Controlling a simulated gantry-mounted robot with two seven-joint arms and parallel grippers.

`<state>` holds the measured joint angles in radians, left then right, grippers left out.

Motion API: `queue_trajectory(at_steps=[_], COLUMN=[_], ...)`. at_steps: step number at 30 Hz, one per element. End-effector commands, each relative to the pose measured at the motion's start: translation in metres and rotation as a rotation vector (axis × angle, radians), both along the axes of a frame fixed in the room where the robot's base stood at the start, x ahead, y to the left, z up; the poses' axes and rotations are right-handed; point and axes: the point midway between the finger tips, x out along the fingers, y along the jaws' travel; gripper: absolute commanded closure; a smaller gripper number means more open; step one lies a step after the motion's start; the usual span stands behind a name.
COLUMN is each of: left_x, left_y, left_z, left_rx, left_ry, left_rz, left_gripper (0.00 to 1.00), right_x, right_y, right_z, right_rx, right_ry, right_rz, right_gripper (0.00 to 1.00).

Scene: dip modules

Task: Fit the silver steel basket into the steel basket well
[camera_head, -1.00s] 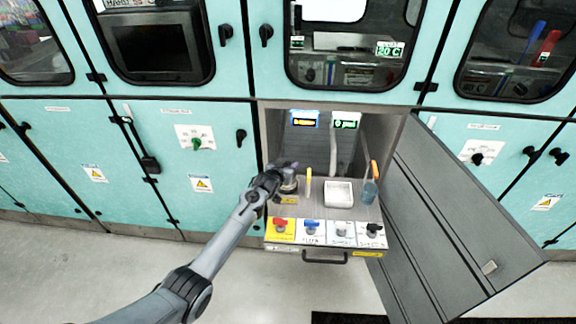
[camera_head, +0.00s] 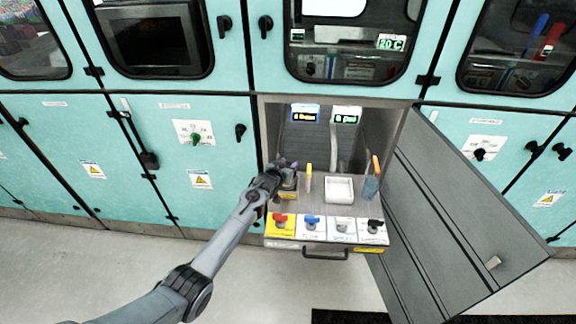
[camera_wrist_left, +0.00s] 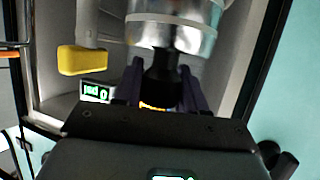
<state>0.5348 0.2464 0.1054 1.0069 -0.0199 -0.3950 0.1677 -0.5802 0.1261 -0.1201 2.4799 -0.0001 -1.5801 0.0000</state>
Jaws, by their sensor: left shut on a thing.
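My left gripper (camera_head: 283,170) is over the left end of the pull-out shelf (camera_head: 318,212). In the left wrist view the left gripper (camera_wrist_left: 160,88) is shut on the dark handle of the silver steel basket (camera_wrist_left: 155,35). The basket's shiny round body shows beyond the fingertips. In the head view the gripper mostly hides the basket and the place beneath it. A yellow label (camera_head: 288,196) shows just below the gripper. I cannot tell whether the basket is seated in a well. My right gripper is not in view.
A white tray (camera_head: 339,189) and a blue cup (camera_head: 371,188) stand right of the gripper, with a yellow-handled tool (camera_head: 308,178) close beside it. Colored knobs line the shelf's front. An open grey door (camera_head: 460,215) bounds the right side.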

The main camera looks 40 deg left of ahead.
Motion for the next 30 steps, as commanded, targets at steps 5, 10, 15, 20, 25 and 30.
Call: queue_trajectory(at_steps=[5, 10, 15, 20, 25, 30], left_x=[0.000, 0.000, 0.000, 0.000, 0.000, -0.002], left_y=[0.000, 0.000, 0.000, 0.000, 0.000, -0.001], left_z=[-0.004, -0.009, -0.010, -0.010, -0.011, -0.011], left_rx=[0.001, 0.001, 0.001, 0.000, 0.000, -0.001], left_ry=[-0.002, -0.002, -0.002, -0.001, 0.000, 0.002], left_rz=[0.000, 0.000, 0.000, 0.000, 0.000, 0.000], left_gripper=[1.00, 1.00, 0.53, 0.30, 0.30, 0.30], right_x=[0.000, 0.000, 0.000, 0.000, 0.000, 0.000], right_y=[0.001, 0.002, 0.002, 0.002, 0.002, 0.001], right_z=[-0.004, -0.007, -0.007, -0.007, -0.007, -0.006], right_rx=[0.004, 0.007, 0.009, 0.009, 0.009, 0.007], right_ry=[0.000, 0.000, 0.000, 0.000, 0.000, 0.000], right_rz=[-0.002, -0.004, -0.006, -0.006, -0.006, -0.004], right_gripper=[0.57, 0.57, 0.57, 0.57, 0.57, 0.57])
